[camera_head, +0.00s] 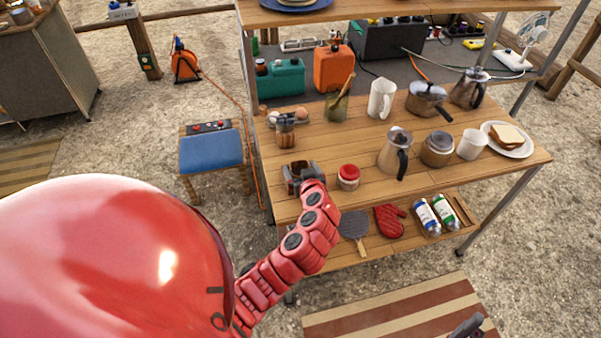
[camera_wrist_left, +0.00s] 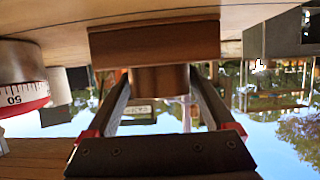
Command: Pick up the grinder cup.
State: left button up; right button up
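My left gripper (camera_head: 303,174) is low over the front left of the wooden table, its two grey fingers spread apart. A small brown piece (camera_head: 299,165), which looks like the grinder cup, shows between them. In the left wrist view, which is upside down, a wooden block with a narrower round part (camera_wrist_left: 160,79) lies between and beyond the open fingers (camera_wrist_left: 161,82). I cannot tell whether the fingers touch it. A grinder-like piece (camera_head: 285,131) with a brown body stands behind. A dark tip (camera_head: 467,327) at the bottom right seems to be my right gripper.
A red-topped white timer (camera_head: 348,176) stands close to the right of my left gripper; it also shows in the left wrist view (camera_wrist_left: 22,80). A metal pot (camera_head: 395,153), a jar (camera_head: 437,149) and a white mug (camera_head: 472,144) stand further right. The table (camera_head: 330,205) is bare in front.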

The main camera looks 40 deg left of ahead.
pick_arm(q)
jog(key=c, duration=1)
jog(key=shift+r, duration=0.1)
jog(key=shift+c, duration=0.2)
